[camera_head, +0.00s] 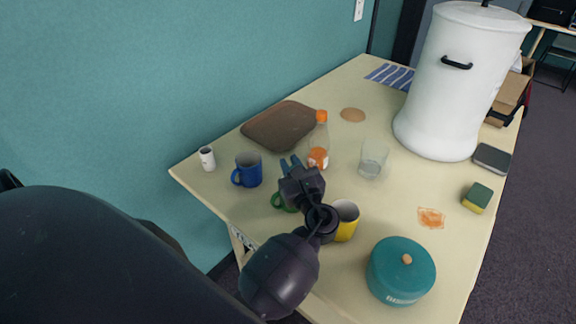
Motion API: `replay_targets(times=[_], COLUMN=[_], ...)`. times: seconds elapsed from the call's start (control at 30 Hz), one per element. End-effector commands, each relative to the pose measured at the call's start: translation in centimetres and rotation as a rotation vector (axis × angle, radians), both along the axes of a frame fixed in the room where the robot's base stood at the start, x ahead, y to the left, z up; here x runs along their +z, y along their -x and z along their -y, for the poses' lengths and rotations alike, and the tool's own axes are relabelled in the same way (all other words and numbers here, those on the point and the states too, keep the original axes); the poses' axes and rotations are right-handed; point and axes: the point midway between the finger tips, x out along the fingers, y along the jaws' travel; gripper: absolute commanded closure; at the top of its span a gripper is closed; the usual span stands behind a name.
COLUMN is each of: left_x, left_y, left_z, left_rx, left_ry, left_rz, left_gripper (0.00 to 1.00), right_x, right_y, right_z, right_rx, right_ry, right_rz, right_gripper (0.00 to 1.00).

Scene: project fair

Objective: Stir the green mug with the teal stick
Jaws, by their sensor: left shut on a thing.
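The green mug (279,201) stands on the table, mostly hidden behind my left gripper; its handle and part of its left side show. My left gripper (291,164) is over the mug in this view, its blue fingers toward the back of the table. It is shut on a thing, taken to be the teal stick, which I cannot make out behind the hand. How far any stick reaches into the mug is hidden. My right gripper is not in view.
A blue mug (249,171) stands left of the green one, a yellow mug (347,224) right. A bottle (319,147) and a glass (373,158) stand behind. A teal pot (400,273) is at front right. A brown tray (281,126) lies by the wall.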

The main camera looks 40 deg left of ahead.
Motion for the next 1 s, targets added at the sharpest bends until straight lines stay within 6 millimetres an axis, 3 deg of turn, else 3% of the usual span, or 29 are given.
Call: replay_targets(times=[0.57,1.0], left_x=[0.1,2.7], left_y=[0.0,0.5], left_z=[-0.7,-0.5], left_rx=[-0.002,0.000], left_ry=[0.000,0.001], left_rz=[0.001,0.002], left_gripper=[1.00,1.00], right_x=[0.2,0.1], right_y=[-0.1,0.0], right_z=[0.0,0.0], right_rx=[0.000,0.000], right_ry=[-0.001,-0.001], right_rz=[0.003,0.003], right_gripper=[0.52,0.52])
